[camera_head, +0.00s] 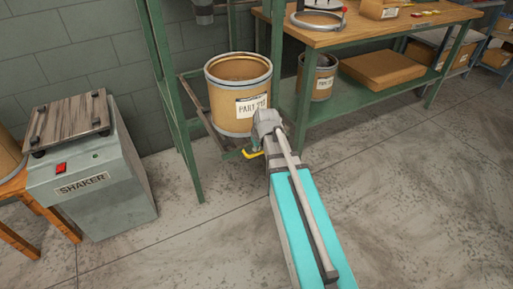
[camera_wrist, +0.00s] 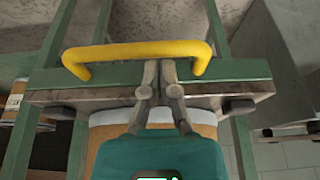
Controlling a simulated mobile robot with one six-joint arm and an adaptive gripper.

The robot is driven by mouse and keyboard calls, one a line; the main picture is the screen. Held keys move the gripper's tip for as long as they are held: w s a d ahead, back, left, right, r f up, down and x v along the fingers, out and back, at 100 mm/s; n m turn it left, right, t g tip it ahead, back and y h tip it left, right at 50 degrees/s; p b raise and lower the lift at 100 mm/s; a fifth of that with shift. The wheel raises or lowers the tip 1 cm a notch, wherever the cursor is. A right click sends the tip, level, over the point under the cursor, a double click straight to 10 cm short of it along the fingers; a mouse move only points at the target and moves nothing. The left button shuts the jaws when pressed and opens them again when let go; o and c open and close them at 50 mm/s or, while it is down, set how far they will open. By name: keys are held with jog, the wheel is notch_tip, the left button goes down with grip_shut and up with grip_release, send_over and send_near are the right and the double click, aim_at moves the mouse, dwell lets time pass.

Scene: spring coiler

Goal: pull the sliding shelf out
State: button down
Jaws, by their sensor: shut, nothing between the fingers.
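The sliding shelf shows in the wrist view as a green front bar (camera_wrist: 238,70) with a worn board edge under it. Its yellow handle (camera_wrist: 135,50) is fixed to this bar. In the head view the handle (camera_head: 253,154) peeks out beside my wrist. My gripper (camera_wrist: 160,66) is shut and empty. Its fingertips overlap the space between the handle's bar and the shelf front in the picture; I cannot tell whether they touch the handle. A labelled drum (camera_head: 236,88) stands on the shelf, within the green rack frame. My wrist hides part of the shelf front.
A green rack post (camera_head: 181,110) rises left of the drum. A shaker machine (camera_head: 95,180) stands at the left. A workbench (camera_head: 375,30) with a smaller can (camera_head: 318,78) and a box (camera_head: 383,70) on its lower shelf is at the right. The floor in front is clear.

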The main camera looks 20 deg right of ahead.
jog(key=p+v, duration=0.8)
jog(key=v, duration=0.1)
dwell(0.3)
jog(key=shift+r, duration=0.15)
jog(key=shift+f, duration=0.25)
jog(key=shift+b+x, duration=2.8)
jog(key=shift+x, duration=0.1)
jog(key=shift+w+r, duration=0.1)
